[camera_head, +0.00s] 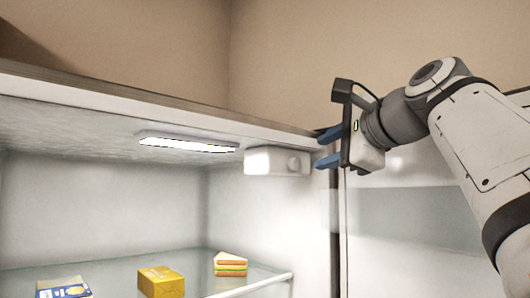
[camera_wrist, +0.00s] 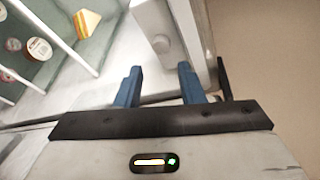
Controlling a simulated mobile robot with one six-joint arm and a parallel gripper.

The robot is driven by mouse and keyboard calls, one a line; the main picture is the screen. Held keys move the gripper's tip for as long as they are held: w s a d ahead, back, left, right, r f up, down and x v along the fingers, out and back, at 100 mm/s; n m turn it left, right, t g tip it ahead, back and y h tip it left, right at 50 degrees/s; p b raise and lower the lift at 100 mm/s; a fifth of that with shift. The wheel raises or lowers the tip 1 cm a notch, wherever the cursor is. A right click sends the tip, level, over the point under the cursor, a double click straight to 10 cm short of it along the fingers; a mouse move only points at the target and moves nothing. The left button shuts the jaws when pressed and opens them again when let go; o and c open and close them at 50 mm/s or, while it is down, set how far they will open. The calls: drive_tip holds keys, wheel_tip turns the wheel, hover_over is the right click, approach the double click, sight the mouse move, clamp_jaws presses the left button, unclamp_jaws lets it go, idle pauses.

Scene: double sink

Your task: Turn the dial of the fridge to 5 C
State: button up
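The fridge (camera_head: 90,95) stands open, seen from the front in the head view. A white control box (camera_head: 262,161) hangs under its ceiling at the right. The round white dial (camera_head: 294,163) is on the box's right part; no marks or setting on it are readable. In the wrist view the box (camera_wrist: 150,18) is at top centre, with the dial (camera_wrist: 160,44) just beyond my fingers. My gripper (camera_head: 328,148) has blue fingers, open with an empty gap, right of the dial and apart from it. It also shows in the wrist view (camera_wrist: 160,84).
A lit lamp (camera_head: 188,144) is on the fridge ceiling left of the box. A glass shelf (camera_head: 205,285) below holds a sandwich (camera_head: 230,265), a yellow box (camera_head: 161,281) and a blue-and-yellow package (camera_head: 64,288). The open door (camera_head: 410,230) is at the right, beneath my arm.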

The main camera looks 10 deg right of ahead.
sight(297, 164)
drive_tip(key=shift+w+d+r+m+g+y+p, duration=0.15)
drive_tip(key=shift+r+m+p, duration=0.25)
drive_tip(key=shift+p, duration=0.25)
drive_tip(key=shift+w+d+r+m+g+y+p, duration=0.15)
drive_tip(key=shift+r+m+p, duration=0.1)
drive_tip(key=shift+m+p, duration=0.3)
drive_tip(key=shift+m+g, duration=0.3)
drive_tip(key=shift+m, duration=0.35)
drive_tip(key=p+x, duration=0.2)
drive_tip(key=x, duration=0.6)
drive_tip(key=shift+f, duration=0.15)
drive_tip(key=shift+c, duration=0.5)
drive_tip(key=c, duration=0.6)
